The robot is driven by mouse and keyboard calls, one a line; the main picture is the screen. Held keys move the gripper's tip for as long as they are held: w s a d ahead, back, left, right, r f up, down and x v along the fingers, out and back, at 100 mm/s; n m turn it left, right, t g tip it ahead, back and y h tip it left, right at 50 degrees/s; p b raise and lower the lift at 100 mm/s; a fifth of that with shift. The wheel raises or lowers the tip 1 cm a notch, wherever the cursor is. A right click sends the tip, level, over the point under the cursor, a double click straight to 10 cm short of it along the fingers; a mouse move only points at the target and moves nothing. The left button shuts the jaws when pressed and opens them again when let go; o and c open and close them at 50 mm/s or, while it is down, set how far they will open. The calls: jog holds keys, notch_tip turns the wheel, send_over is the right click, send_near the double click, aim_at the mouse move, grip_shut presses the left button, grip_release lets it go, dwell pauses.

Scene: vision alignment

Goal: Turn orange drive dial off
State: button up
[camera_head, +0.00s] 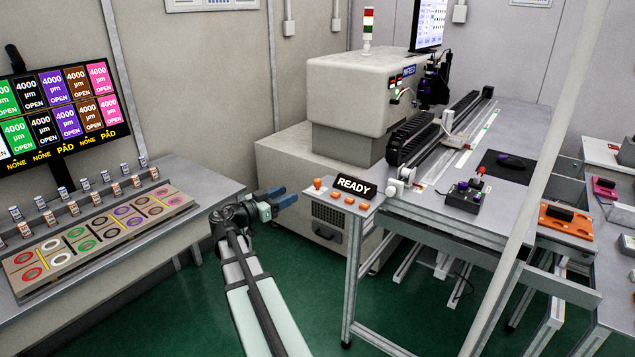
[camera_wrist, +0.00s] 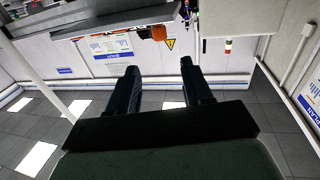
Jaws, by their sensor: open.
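A small control panel (camera_head: 330,207) with a black READY sign (camera_head: 355,186) sits at the near left corner of the machine table. It carries a larger upright orange knob (camera_head: 318,184) at its left and several low orange knobs (camera_head: 349,200) along its front. Labels are too small to read, so I cannot tell which is the drive dial. My gripper (camera_head: 283,196) is open and empty, just left of the panel and apart from it. In the wrist view, an orange knob (camera_wrist: 158,33) shows beyond the open fingers (camera_wrist: 158,76), near a grey table edge.
A grey machine (camera_head: 350,90) stands behind the panel, with a rail table (camera_head: 480,150) to the right. At left, a bench (camera_head: 205,190) holds coloured discs and small labelled holders under a screen (camera_head: 60,105). A pale post (camera_head: 545,170) crosses the right side. Green floor lies open below my gripper.

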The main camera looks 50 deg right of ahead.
aim_at(317, 183)
jog(key=s+d, duration=0.1)
jog(key=d, duration=0.8)
jog(key=s+d, duration=0.1)
jog(key=d, duration=0.3)
jog(key=shift+s+d, duration=0.25)
jog(key=shift+s, duration=0.1)
jog(key=shift+c, duration=0.5)
jog(key=c, duration=0.8)
jog(key=shift+s+t, duration=0.1)
jog(key=shift+t, duration=0.2)
jog(key=n+t, duration=0.1)
jog(key=t, duration=0.1)
jog(key=n+t, duration=0.2)
jog(key=t, duration=0.1)
jog(key=shift+s+a+n, duration=0.1)
jog(key=shift+s+n, duration=0.05)
jog(key=shift+n, duration=0.15)
jog(key=shift+w+n+t+y, duration=0.1)
jog(key=shift+n+t+y, duration=0.55)
jog(key=shift+n+t, duration=0.95)
jog(key=shift+w+n+t+y, duration=0.1)
jog(key=shift+n+t+y, duration=0.75)
jog(key=shift+t, duration=1.35)
jog(key=shift+n, duration=0.25)
